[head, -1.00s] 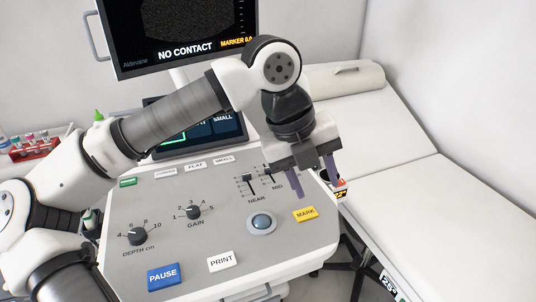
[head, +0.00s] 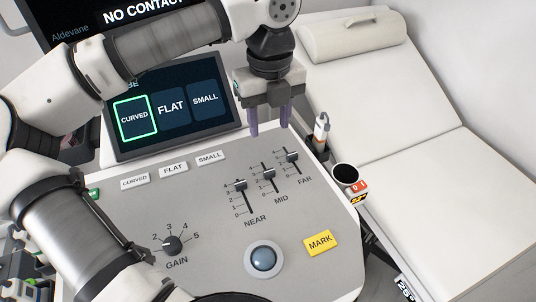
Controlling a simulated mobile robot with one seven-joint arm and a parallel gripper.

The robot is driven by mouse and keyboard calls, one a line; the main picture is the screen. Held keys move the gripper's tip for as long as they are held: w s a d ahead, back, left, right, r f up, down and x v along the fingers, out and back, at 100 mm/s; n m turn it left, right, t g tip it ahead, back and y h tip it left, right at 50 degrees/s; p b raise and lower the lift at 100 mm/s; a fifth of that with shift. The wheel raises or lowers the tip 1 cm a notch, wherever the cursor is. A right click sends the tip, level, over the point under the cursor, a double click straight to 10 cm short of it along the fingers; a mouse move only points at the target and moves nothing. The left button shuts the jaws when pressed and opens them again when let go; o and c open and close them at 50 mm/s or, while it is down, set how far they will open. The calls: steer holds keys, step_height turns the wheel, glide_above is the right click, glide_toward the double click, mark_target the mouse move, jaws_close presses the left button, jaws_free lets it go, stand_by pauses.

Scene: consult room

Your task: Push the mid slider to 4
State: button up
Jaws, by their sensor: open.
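The mid slider (head: 268,174) is a black knob on the middle of three slotted scales on the grey console, above the label MID. Its knob sits in the upper part of its slot; the exact number is too small to read. The near slider (head: 240,186) is to its left and the far slider (head: 292,157) to its right. My gripper (head: 270,128) points down with its two purple fingers apart and nothing between them. It appears above the far end of the sliders, beside the probe screen, and touches no slider that I can see.
The touch screen (head: 170,110) shows CURVED outlined in green, close to my gripper's left. A dark cup-like holder (head: 345,174) and a white probe (head: 322,128) stand at the console's right edge. The trackball (head: 263,258) and yellow MARK button (head: 320,243) lie nearer. The couch (head: 385,110) is at right.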

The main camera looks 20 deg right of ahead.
mark_target(269, 170)
step_height(269, 170, down, 13)
steer(key=shift+s+f+p, duration=0.15)
steer(key=shift+f+p, duration=0.05)
steer(key=shift+p, duration=0.95)
steer(key=shift+c, duration=0.3)
jaws_close()
